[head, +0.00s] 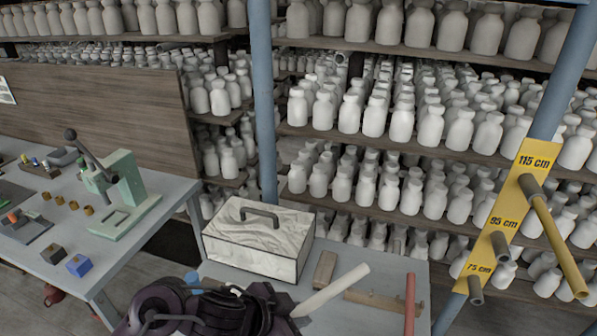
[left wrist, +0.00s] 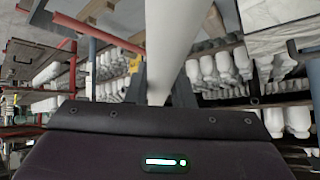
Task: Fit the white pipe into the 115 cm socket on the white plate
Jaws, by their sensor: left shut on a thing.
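The white pipe (head: 333,290) is held in my left gripper (head: 288,312) at the bottom of the head view. It slants up and right over the grey table, its far end free. In the left wrist view the white pipe (left wrist: 173,40) runs up from between the fingers, which are mostly hidden. The plate (head: 514,208) on the blue post is yellow, not white, and marked 115, 95 and 75 cm. A yellow pipe (head: 556,243) sticks out from the 115 cm socket (head: 529,187) at its top. The white pipe is well apart from the plate. My right gripper is out of view.
Grey sockets at 95 cm (head: 500,246) and 75 cm (head: 475,289) stick out. Shelves of white bottles fill the back.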

